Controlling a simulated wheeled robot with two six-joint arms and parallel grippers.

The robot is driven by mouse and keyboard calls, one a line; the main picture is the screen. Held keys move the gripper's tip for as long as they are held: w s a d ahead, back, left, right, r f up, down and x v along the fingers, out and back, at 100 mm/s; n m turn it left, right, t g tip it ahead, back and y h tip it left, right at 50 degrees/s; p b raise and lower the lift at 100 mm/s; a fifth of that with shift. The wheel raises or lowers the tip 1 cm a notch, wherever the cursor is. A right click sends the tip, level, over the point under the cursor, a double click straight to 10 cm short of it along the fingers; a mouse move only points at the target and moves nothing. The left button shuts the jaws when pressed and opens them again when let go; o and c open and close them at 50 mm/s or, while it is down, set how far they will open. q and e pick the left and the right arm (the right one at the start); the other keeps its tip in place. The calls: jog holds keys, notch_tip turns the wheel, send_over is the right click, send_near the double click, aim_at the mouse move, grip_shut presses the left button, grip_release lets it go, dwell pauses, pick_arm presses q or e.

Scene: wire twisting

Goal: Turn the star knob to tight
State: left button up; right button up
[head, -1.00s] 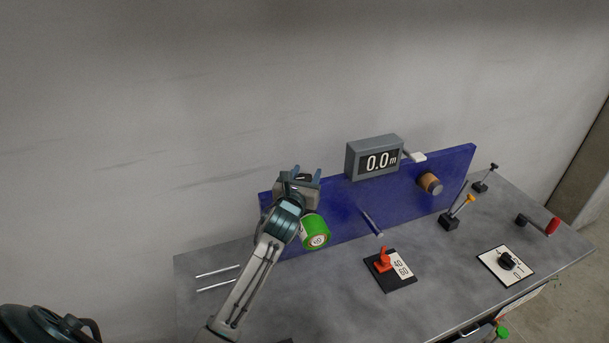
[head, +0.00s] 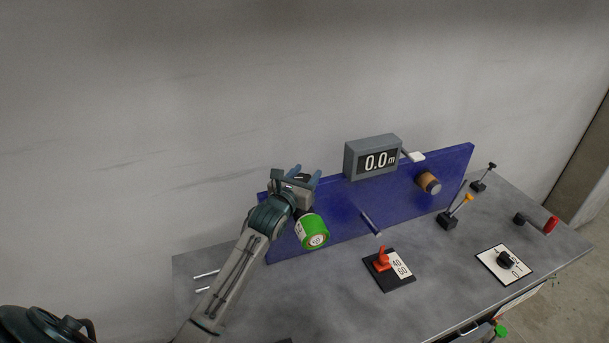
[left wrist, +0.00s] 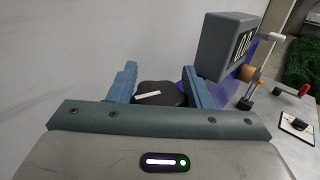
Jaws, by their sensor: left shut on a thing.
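The star knob (left wrist: 160,94) is a dark, lobed knob with a white line mark, seen in the left wrist view. The blue-grey fingers of my left gripper (left wrist: 160,72) stand on either side of it, shut on it. In the head view my left gripper (head: 306,173) is at the upper left end of the blue panel (head: 340,207), above a green-faced spool (head: 313,232). There the gripper mostly hides the knob. I cannot read any tight marking. My right gripper is not in view.
A grey display (head: 372,158) reading 0.0 m stands by the panel, right of my gripper. The bench's (head: 330,300) front middle is clear.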

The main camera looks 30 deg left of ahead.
pick_arm(q)
jog(key=o, duration=0.8)
jog(key=shift+w, duration=0.1)
jog(key=shift+o, duration=1)
jog(key=shift+w, duration=0.15)
jog(key=shift+w+f, duration=0.15)
jog(key=shift+f, duration=0.05)
jog(key=s+b, duration=0.5)
jog(key=s, duration=0.6)
jog(key=shift+w+d, duration=0.1)
